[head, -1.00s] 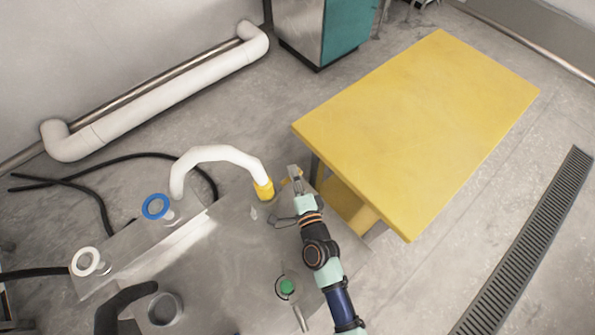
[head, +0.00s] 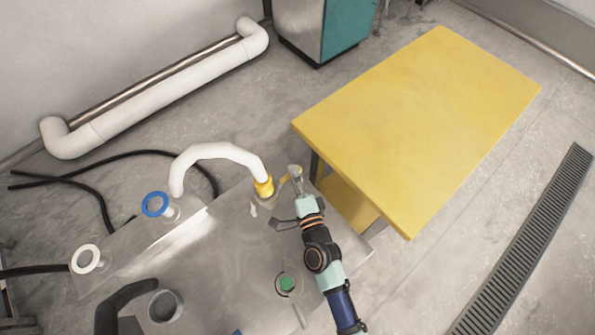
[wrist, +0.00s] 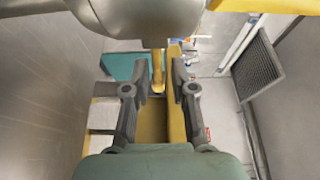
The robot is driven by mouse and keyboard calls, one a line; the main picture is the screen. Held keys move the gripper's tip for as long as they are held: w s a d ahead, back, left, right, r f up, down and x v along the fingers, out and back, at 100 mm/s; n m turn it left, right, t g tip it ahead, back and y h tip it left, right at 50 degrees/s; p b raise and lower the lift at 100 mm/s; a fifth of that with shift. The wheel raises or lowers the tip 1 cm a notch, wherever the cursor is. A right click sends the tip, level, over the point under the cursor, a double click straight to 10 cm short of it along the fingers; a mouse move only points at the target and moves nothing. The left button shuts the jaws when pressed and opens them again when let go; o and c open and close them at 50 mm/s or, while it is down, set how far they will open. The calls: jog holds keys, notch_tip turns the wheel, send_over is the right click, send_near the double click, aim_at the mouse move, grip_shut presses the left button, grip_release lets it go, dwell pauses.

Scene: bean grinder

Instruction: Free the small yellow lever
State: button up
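The small yellow lever (head: 284,181) sticks out near the yellow collar of the white curved pipe, at the far edge of the metal machine top. My gripper (head: 295,171) is right beside it in the head view and partly covers it. In the wrist view, the lever (wrist: 158,70) hangs below a rounded metal body and lies between the tips of my gripper (wrist: 158,66). The fingers stand apart, with gaps beside the lever. I cannot tell whether either finger touches it.
The metal machine top (head: 215,255) carries a blue ring (head: 155,205), a white ring (head: 86,259) and a green button (head: 287,284). A white curved pipe (head: 215,151) rises left of my gripper. A yellow table (head: 420,125) stands close on the right.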

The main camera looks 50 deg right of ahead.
jog(key=v, duration=0.6)
